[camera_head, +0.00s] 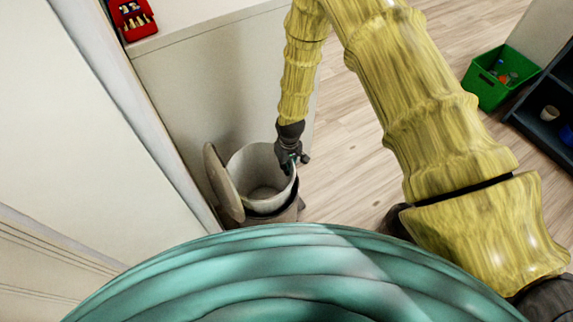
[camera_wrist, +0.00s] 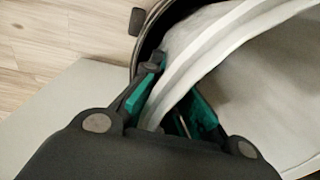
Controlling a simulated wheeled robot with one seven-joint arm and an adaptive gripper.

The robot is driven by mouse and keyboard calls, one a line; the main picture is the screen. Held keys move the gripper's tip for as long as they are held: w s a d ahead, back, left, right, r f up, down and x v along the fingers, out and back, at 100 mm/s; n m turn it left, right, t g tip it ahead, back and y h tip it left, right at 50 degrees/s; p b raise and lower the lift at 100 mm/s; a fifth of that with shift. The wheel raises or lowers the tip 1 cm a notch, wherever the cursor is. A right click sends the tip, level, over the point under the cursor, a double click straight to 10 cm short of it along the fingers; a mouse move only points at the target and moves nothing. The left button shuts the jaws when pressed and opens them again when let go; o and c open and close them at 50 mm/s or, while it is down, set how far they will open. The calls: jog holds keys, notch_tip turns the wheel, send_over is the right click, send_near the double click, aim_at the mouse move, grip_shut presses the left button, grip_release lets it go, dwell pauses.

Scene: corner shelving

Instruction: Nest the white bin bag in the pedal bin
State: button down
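The pedal bin (camera_head: 262,216) stands on the floor by the cabinet, with its round lid (camera_head: 222,183) raised at the left. The white bin bag (camera_head: 250,168) sits inside it, its mouth open upward and its rim showing around the top. In the wrist view the bag's pale rim (camera_wrist: 215,50) and inner wall fill the right side, with the bin's dark rim (camera_wrist: 152,32) just outside. My gripper (camera_head: 290,165) is at the bin's right edge. In the wrist view its teal-padded fingers (camera_wrist: 178,85) straddle the bag's rim, with a gap beside the right pad.
A white cabinet (camera_head: 215,85) stands behind the bin, with a red box (camera_head: 133,18) on top. A white panel (camera_head: 75,130) closes off the left. A green crate (camera_head: 490,85) and dark shelving (camera_head: 540,118) stand at the right. Wooden floor (camera_head: 350,165) lies clear between.

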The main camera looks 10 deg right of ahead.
aim_at(287, 181)
jog(key=shift+f+b, duration=2.75)
jog(key=shift+f, duration=2.7)
jog(key=c, duration=1.6)
grip_release()
jog(key=shift+o, duration=0.2)
notch_tip(287, 181, up, 12)
jog(key=shift+d, duration=0.3)
jog(key=shift+w+f, duration=0.1)
